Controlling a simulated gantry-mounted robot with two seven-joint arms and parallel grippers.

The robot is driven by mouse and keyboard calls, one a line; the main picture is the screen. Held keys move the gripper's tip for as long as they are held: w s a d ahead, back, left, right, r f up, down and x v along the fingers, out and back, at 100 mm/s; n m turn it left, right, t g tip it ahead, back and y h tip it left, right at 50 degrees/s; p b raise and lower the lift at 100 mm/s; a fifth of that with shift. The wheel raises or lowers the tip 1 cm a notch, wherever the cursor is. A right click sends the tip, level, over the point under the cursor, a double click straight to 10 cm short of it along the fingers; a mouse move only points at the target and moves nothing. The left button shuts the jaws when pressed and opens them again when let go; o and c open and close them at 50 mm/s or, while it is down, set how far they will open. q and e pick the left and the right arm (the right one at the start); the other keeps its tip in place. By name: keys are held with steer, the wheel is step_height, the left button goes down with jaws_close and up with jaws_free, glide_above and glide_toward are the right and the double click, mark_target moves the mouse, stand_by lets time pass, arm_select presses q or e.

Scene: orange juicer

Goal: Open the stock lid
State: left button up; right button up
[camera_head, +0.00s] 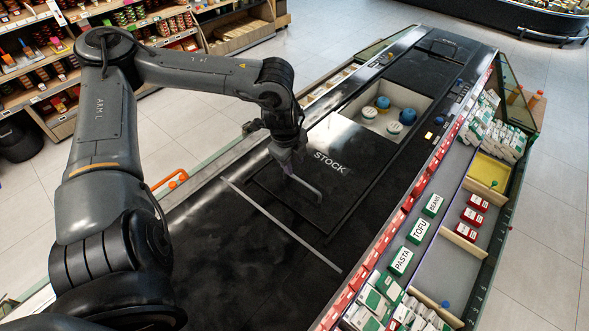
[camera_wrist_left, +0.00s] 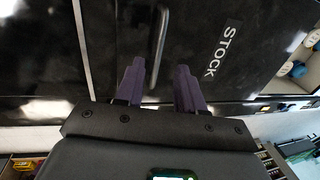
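The stock lid (camera_head: 345,147) is a flat black panel marked STOCK, set in the dark counter top. Its bar handle (camera_head: 308,188) stands on the lid near the side closest to my arm. In the left wrist view, the lid's white lettering (camera_wrist_left: 219,52) lies right of the handle (camera_wrist_left: 160,40). My left gripper (camera_head: 289,170) points down at one end of the handle. In the left wrist view, its two purple fingers (camera_wrist_left: 159,72) are apart, with the handle's near end showing between them. I cannot tell whether they touch it. My right gripper is out of view.
Beyond the lid is an open compartment (camera_head: 357,100) with several blue- and white-topped containers (camera_head: 382,102). A shelf of boxed goods, including PASTA (camera_head: 401,261) and TOFU (camera_head: 419,231), runs along the right. A grey strip (camera_head: 280,226) crosses the bare near counter.

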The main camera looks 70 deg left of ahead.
arm_select(q)
steer(key=shift+s+d+r, duration=0.1)
steer(key=shift+s+r, duration=0.1)
steer(key=shift+r, duration=0.75)
steer(key=shift+s+d+r, duration=0.1)
steer(key=shift+s+r, duration=0.05)
steer(key=shift+r, duration=0.75)
